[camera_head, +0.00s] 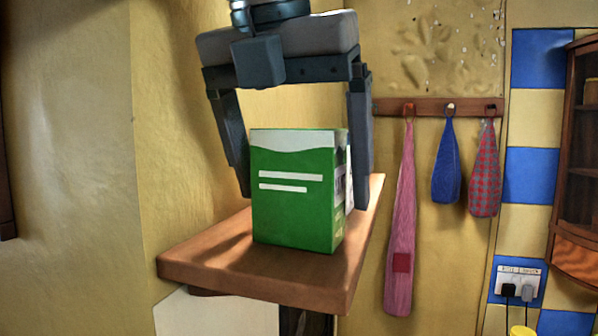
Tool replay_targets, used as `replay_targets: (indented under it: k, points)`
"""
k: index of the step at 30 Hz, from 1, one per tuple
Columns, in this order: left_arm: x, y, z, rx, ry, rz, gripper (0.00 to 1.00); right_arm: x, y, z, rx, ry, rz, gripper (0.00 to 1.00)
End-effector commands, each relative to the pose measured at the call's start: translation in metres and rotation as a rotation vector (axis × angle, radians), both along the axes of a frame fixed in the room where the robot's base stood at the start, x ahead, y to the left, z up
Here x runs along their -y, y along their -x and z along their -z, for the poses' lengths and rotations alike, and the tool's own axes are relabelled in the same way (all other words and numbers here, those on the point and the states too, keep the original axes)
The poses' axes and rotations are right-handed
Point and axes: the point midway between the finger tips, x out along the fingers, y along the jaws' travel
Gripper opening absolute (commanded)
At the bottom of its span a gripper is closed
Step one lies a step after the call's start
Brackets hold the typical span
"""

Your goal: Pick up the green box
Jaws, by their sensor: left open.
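The green box (295,205) stands upright on a brown wooden shelf (215,262). It has a white band along its top and two white stripes on its front. My left gripper (302,196) comes down from above, its fingers pointing downward. It is open, with one finger to the left of the box and the other to the right. The fingers reach below the top of the box. A gap shows at the left finger; whether the right finger touches the box I cannot tell. My right gripper is not in view.
A wooden peg rail (433,106) on the yellow wall holds a pink cloth (401,225), a blue mitt (446,165) and a red checked mitt (485,170). A socket with plugs (517,283) and a wooden cabinet (580,165) are at the right. The shelf's left part is bare.

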Motion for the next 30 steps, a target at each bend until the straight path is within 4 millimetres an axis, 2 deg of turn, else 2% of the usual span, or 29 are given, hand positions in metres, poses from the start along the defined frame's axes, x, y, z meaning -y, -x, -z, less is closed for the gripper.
replay_targets:
  k: [14,18,20,30]
  points:
    - [0.0,-0.0002,0.001,0.0,0.0,0.0,0.88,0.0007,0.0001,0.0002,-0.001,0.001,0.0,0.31]
    - [0.0,-0.0002,0.0009,0.0,0.0,0.0,0.55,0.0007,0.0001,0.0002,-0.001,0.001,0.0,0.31]
    - [0.0,-0.0002,0.0009,0.0,0.0,0.0,0.43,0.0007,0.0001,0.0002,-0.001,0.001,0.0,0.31]
    - [0.0001,-0.0002,0.0,0.001,0.0,0.0,0.43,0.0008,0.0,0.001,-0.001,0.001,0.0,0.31]
